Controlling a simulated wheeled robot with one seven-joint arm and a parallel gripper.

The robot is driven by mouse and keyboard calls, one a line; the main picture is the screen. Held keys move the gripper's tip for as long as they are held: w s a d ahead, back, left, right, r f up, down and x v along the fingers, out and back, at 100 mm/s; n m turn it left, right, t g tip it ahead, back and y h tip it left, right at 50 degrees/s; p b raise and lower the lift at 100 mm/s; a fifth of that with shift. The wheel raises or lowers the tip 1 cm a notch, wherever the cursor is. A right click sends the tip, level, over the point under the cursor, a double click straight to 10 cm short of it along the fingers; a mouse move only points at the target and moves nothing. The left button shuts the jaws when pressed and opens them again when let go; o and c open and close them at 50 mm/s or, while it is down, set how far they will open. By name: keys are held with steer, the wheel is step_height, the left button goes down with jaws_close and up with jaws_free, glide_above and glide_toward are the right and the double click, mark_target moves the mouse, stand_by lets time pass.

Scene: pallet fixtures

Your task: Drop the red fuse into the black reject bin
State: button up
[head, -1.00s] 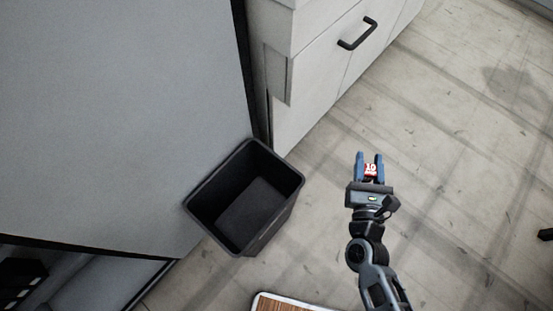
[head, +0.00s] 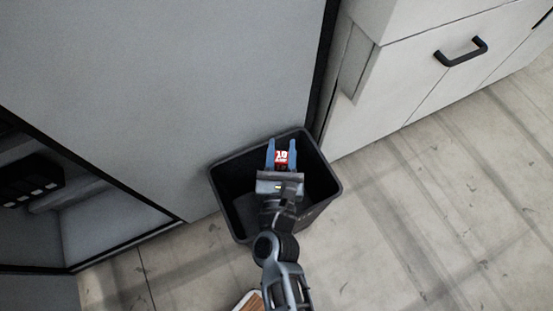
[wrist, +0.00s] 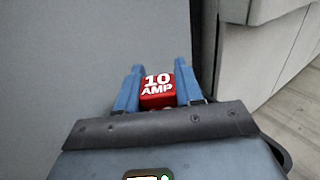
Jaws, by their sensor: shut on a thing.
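The red fuse (head: 282,157), marked "10 AMP", is between the blue fingers of my gripper (head: 282,153), which is shut on it. The fuse and the fingers also show in the wrist view (wrist: 158,90). The black reject bin (head: 326,186) stands on the floor, open at the top. In the head view my gripper and the fuse overlap the bin's opening; their height above the rim is hard to tell. My arm hides part of the bin's inside and its near rim.
A large grey panel (head: 160,80) stands right behind the bin. A white cabinet with a drawer and a black handle (head: 461,52) stands to the right. A dark shelf opening (head: 60,190) is at the left. The floor (head: 420,220) at the right is clear.

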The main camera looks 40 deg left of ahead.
steer(key=shift+f+b, duration=2)
steer(key=shift+f, duration=0.75)
steer(key=o, duration=1.2)
steer(key=shift+c, duration=0.2)
steer(key=shift+d, duration=0.1)
steer(key=v, duration=0.7)
steer(key=shift+s+d, duration=0.15)
steer(key=shift+s, duration=0.15)
